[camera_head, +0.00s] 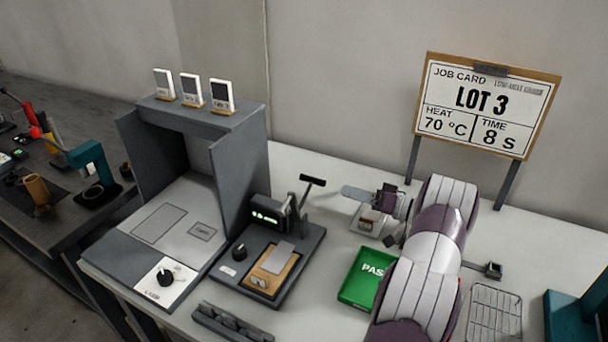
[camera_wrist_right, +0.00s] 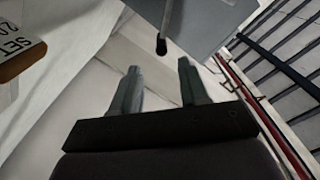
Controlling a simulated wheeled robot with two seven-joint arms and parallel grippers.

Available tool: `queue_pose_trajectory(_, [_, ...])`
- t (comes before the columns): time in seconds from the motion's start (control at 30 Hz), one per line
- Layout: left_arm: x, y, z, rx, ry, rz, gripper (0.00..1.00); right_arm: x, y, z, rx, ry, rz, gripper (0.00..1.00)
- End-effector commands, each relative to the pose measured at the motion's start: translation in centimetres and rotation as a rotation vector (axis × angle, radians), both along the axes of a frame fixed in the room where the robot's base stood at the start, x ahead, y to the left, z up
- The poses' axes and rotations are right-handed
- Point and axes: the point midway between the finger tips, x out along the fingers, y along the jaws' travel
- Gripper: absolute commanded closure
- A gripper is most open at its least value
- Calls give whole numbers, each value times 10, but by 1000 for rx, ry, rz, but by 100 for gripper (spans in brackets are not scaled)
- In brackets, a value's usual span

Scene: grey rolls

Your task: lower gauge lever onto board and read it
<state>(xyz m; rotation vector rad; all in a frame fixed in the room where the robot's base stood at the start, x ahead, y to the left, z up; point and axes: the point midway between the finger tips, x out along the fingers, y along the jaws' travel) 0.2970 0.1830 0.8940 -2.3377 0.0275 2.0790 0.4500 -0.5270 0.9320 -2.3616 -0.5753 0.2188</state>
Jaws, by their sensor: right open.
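The gauge (camera_head: 265,213) is a dark unit with a green-lit display, on a grey base in the head view. Its lever (camera_head: 308,190) stands raised at its right, with a black bar handle on top. Below the display a tan board (camera_head: 271,270) with a grey plate on it lies on the base. The display digits are too small to read. My right gripper (camera_head: 350,192) is open and empty, right of the lever and apart from it. In the right wrist view the open fingers (camera_wrist_right: 160,90) show, with a dark rod tip (camera_wrist_right: 161,46) beyond them. My left gripper is out of view.
A grey booth (camera_head: 245,150) stands left of the gauge. A green PASS tray (camera_head: 364,277), a wire rack (camera_head: 494,310) and a black slotted holder (camera_head: 231,322) are on the white table. A job card board (camera_head: 485,105) stands behind. A SET card (camera_wrist_right: 15,50) shows in the wrist view.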

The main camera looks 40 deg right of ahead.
Motion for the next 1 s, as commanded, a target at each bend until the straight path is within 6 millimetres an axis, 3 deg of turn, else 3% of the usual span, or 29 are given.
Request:
queue_pose_trajectory(0.4, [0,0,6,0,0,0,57,87,46,1,-2,-1,3,56])
queue_pose_trajectory(0.6, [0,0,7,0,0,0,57,104,54,0,-1,0,0,56])
queue_pose_trajectory(0.83, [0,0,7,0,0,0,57,105,55,0,-2,0,-1,56])
queue_pose_trajectory(0.87, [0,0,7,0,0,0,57,105,55,0,-2,0,-1,59])
queue_pose_trajectory(1.0, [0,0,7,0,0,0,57,105,55,0,-2,0,-1,100])
